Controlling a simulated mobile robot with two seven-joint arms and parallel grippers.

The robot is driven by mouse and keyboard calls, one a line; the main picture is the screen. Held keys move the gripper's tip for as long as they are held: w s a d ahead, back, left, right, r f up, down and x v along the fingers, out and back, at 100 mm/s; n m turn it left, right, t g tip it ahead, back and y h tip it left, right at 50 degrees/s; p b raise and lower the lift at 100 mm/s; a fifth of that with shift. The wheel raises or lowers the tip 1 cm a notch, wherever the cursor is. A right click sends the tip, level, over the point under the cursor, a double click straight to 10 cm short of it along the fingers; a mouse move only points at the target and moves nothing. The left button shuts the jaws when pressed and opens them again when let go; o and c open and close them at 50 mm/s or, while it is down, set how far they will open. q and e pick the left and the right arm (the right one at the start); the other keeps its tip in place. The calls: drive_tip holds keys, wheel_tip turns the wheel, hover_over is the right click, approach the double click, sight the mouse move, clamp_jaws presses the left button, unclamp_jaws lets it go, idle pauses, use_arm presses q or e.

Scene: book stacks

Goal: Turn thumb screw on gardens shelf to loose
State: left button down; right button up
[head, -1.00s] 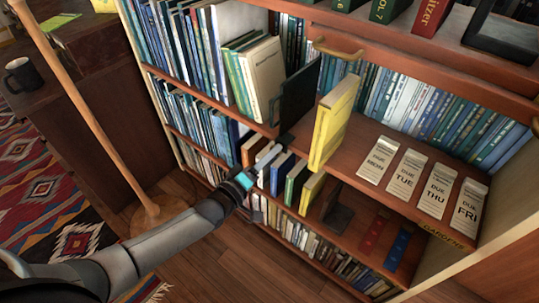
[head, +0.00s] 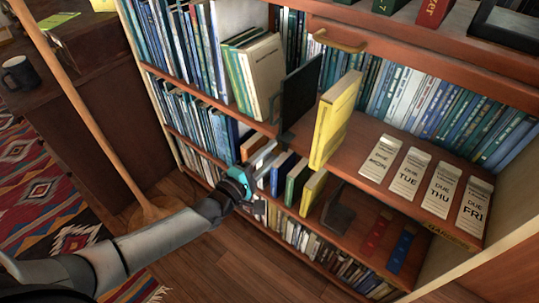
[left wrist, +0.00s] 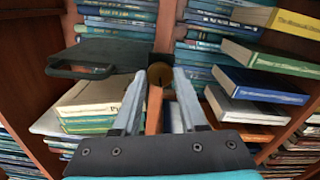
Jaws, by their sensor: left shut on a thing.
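The gardens shelf (head: 365,153) carries a "GARDENS" label on its front edge at the right. A round brass thumb screw (left wrist: 159,73) shows in the left wrist view, below the black bookend plate (left wrist: 105,52). That bookend (head: 299,92) stands upright on the shelf in the head view. My left gripper (head: 272,150) reaches up to the shelf's front edge under the bookend. In the left wrist view its two grey fingers (left wrist: 158,78) are closed on the screw's sides. In the head view the screw is too small or hidden to make out.
A yellow book (head: 335,118) stands on the shelf right of the bookend, close to my gripper. Due-day cards (head: 410,173) lie farther right. Several books and another bookend (head: 338,214) stand on the shelf below. A wooden pole (head: 85,110) stands left of my arm.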

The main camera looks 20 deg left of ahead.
drive_tip(key=shift+w+r, duration=0.1)
drive_tip(key=shift+r, duration=0.1)
idle(0.3)
use_arm(q)
drive_tip(key=shift+c, duration=2.3)
unclamp_jaws()
drive_tip(key=shift+s, duration=0.1)
drive_tip(key=shift+s+a, duration=0.1)
drive_tip(key=shift+s, duration=0.1)
drive_tip(key=p+v, duration=0.4)
drive_tip(key=v, duration=1)
drive_tip(key=shift+s+a, duration=0.15)
drive_tip(key=shift+s, duration=0.15)
use_arm(e)
drive_tip(key=s+d+f, duration=0.2)
drive_tip(key=s+f, duration=0.1)
drive_tip(key=f, duration=0.4)
drive_tip(key=shift+s+f+g, duration=0.25)
drive_tip(key=shift+s+g, duration=0.15)
